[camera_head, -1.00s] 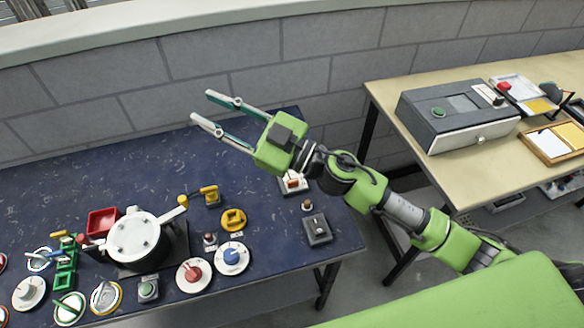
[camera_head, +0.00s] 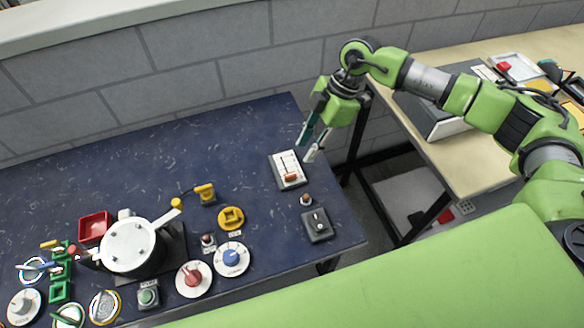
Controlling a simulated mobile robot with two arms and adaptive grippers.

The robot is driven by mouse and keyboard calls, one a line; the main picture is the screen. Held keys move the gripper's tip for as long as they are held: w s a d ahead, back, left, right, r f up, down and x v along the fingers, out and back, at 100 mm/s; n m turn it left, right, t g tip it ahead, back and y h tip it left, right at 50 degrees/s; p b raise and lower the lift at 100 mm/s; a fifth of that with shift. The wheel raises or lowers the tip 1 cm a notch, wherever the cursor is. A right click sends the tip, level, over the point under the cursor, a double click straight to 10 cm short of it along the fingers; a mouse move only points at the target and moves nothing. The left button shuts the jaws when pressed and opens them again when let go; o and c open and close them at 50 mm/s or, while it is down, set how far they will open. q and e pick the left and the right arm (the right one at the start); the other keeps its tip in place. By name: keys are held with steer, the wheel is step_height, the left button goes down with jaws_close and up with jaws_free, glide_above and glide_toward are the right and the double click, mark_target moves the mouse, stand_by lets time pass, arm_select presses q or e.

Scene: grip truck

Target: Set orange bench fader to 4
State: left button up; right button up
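The fader (camera_head: 287,170) is a white-faced box with dark sides near the right end of the dark blue bench. Its orange slider (camera_head: 291,178) sits near the front end of the face. My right gripper (camera_head: 310,151) points downward just to the right of the fader's back end, with its two fingers apart and nothing between them. Whether a finger touches the fader cannot be told. The scale marks on the fader are too small to read. My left gripper is not in view.
A small orange-brown knob (camera_head: 306,199) and a dark grey switch box (camera_head: 317,225) stand in front of the fader. A yellow ring-shaped control (camera_head: 231,218) and a white pot (camera_head: 132,246) stand further left. The bench's back middle is clear. A wooden table (camera_head: 440,150) stands at the right.

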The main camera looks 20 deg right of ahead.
mark_target(290, 174)
steer(key=p+x, duration=0.2)
steer(key=x, duration=0.8)
steer(key=shift+w+a+f, duration=0.1)
steer(key=shift+a+f, duration=0.15)
jaws_close()
steer(key=shift+w, duration=0.1)
